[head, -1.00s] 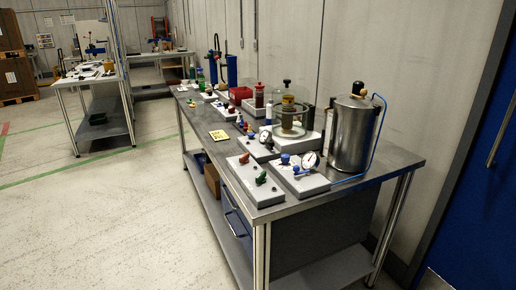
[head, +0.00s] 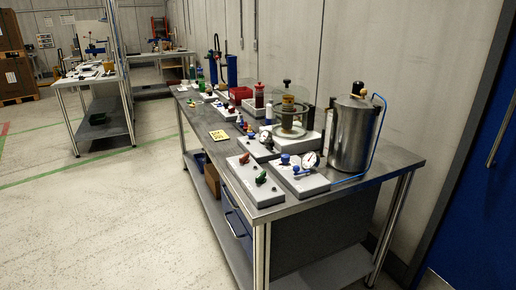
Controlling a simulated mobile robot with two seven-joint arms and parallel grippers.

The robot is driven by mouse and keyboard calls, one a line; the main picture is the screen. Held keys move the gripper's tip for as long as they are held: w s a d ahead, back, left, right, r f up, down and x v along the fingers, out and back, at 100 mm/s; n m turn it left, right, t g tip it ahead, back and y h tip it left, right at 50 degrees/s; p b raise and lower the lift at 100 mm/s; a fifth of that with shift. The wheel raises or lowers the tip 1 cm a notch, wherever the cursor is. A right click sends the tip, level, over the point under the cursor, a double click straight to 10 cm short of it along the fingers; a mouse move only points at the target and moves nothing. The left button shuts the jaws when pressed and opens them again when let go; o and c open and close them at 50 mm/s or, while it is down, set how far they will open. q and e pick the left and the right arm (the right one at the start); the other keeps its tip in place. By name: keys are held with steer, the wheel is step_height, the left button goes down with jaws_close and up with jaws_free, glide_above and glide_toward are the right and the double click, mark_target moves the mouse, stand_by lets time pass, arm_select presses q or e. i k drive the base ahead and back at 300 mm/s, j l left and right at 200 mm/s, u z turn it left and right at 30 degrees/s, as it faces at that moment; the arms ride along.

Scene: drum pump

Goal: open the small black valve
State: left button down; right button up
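A grey board (head: 257,194) lies at the near front corner of the steel workbench (head: 296,211). It carries a red valve (head: 244,158), a green valve (head: 261,178) and a small dark fitting (head: 274,188) at its right edge. This fitting may be the small black valve, but it is too small to tell its shape or handle position. Neither of my grippers is in view.
A second grey board (head: 306,187) with blue knobs and a gauge (head: 311,160) sits to the right. A steel tank (head: 351,138) with a blue hose stands behind it. A yellow sign (head: 219,135) lies on the bench. The floor (head: 95,220) left of the bench is clear.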

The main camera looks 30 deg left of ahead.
mark_target(272, 144)
steer(key=i+j, duration=0.1)
steer(key=j, duration=0.4)
steer(key=i+j+u, duration=0.1)
steer(key=j, duration=0.35)
steer(key=i+j, duration=0.15)
steer(key=j, duration=0.35)
steer(key=i+j+u, duration=0.1)
steer(key=j, duration=0.4)
steer(key=i+j, duration=0.15)
steer(key=j, duration=0.3)
steer(key=i+j+u, duration=0.1)
steer(key=j, duration=0.35)
steer(key=i+j, duration=0.2)
steer(key=j, duration=0.25)
steer(key=i+j+u, duration=0.1)
steer(key=j, duration=0.4)
steer(key=i+l, duration=0.25)
steer(key=l, duration=0.1)
